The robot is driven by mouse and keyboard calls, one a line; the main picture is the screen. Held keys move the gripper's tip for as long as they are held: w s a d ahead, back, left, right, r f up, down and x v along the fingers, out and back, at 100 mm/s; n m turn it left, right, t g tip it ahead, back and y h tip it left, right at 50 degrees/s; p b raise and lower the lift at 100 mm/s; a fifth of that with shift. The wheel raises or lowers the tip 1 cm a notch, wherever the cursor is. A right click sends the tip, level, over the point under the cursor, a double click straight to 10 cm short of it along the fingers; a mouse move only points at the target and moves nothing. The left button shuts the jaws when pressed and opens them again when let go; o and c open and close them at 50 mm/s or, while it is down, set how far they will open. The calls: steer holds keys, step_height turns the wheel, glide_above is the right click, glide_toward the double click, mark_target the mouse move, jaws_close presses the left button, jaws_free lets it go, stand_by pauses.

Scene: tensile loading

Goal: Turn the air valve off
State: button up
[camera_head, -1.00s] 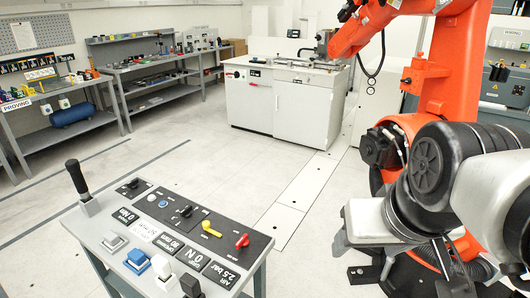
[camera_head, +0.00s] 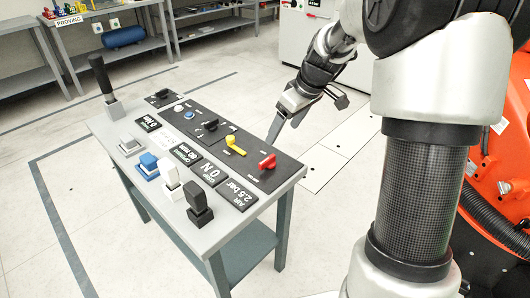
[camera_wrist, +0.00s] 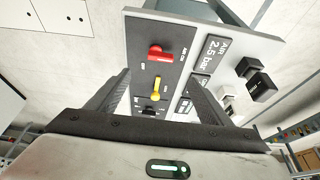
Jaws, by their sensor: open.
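A red handle (camera_head: 268,161) sits at the near right end of the console's black panel, in line with the plate reading AIR 2.5 bar (camera_head: 233,192). A yellow lever (camera_head: 234,146) sits just left of it. In the wrist view, the red handle (camera_wrist: 160,53) lies beyond my fingertips and the yellow lever (camera_wrist: 155,88) shows between the fingers. My gripper (camera_head: 287,122) is open and empty, beyond the panel's far edge, apart from both handles. It also shows in the wrist view (camera_wrist: 158,76).
A blue cylinder (camera_head: 123,37) lies on a shelf behind.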

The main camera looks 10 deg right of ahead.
mark_target(268, 159)
steer(key=b+x, duration=0.2)
steer(key=x, duration=1.3)
steer(key=shift+f+b, duration=0.25)
steer(key=shift+b, duration=0.15)
steer(key=c, duration=1)
